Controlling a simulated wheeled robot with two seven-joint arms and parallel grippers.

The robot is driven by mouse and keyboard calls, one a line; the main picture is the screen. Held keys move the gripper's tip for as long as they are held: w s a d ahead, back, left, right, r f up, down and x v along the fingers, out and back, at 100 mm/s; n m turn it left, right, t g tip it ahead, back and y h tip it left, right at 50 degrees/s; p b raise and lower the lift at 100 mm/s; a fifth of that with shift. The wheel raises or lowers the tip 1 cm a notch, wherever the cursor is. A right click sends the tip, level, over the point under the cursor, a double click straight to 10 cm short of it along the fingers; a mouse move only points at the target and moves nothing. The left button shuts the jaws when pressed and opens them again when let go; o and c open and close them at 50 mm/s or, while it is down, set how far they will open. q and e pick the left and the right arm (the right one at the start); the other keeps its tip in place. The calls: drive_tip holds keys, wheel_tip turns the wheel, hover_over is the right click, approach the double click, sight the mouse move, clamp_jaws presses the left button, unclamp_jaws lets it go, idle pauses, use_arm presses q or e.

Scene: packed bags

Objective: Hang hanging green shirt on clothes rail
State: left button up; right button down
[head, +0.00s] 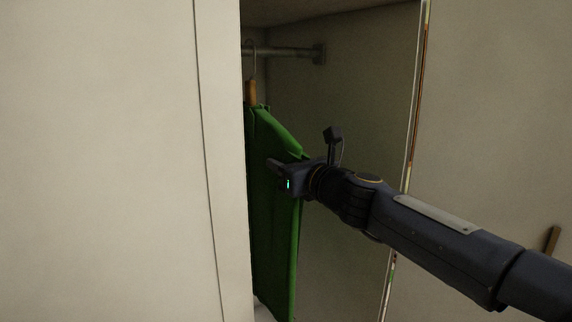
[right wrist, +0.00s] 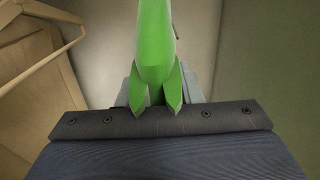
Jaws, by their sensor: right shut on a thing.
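The green shirt (head: 272,220) hangs inside the wardrobe on a hanger with a metal hook and wooden neck (head: 251,90). The clothes rail (head: 285,53) runs across the top of the wardrobe, and the hook reaches up to it; I cannot tell whether it rests over the rail. My right gripper (head: 281,172) is at the shirt's right side, shut on its cloth. In the right wrist view the green shirt (right wrist: 156,60) runs down between the jaws, which it largely hides. My left gripper is not in view.
A pale door or panel (head: 100,160) covers the left side and hides part of the wardrobe. Another pale panel (head: 490,100) stands at the right, with my right arm passing in front.

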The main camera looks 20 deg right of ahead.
drive_tip(key=shift+f, duration=0.1)
idle(0.3)
drive_tip(key=c, duration=0.9)
unclamp_jaws()
drive_tip(key=shift+f, duration=0.15)
drive_tip(key=shift+s, duration=0.1)
